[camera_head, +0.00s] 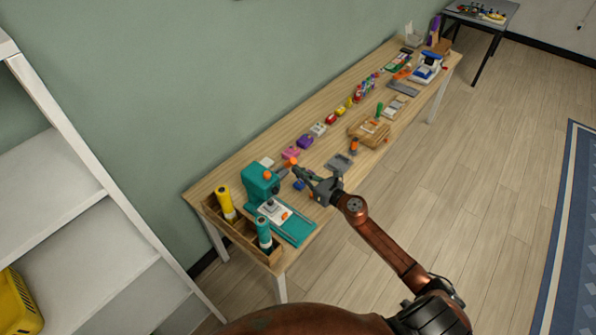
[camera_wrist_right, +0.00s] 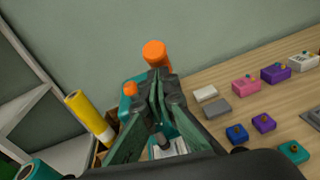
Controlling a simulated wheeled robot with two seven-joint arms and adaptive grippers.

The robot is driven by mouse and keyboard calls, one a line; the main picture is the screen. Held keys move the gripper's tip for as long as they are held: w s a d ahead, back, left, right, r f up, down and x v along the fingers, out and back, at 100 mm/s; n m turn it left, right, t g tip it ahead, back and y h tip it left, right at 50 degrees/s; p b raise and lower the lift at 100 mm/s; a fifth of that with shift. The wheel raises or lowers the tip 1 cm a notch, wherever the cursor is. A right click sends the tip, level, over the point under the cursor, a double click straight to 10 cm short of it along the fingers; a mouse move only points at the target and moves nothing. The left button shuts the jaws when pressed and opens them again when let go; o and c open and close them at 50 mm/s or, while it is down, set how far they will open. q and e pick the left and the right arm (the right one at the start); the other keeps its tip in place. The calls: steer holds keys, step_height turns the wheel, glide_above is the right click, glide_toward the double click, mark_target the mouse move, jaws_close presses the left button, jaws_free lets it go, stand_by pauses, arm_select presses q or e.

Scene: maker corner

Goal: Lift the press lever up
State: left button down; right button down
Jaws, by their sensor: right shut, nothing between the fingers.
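The teal press (camera_head: 262,183) stands at the near left end of the long wooden table. An orange cap is on its body. The orange lever knob (camera_head: 291,161) shows just beyond my right gripper (camera_head: 298,170). In the right wrist view, the orange knob (camera_wrist_right: 154,52) stands right above the closed fingertips of my right gripper (camera_wrist_right: 159,78). The lever's shaft is hidden behind the fingers, and I cannot tell whether they touch it. The right gripper is shut and empty. The press body (camera_wrist_right: 127,108) is partly hidden behind the fingers. My left gripper is out of view.
A wooden rack (camera_head: 238,226) with a yellow roll (camera_head: 226,202) and a teal roll (camera_head: 264,232) stands beside the press. A white card with an orange spot lies on the press's teal base (camera_head: 297,230). Several small coloured boxes line the table. White shelves (camera_head: 75,220) are at left.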

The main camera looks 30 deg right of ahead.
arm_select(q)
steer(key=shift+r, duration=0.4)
arm_select(e)
steer(key=shift+w+r, duration=0.15)
steer(key=shift+r, duration=0.2)
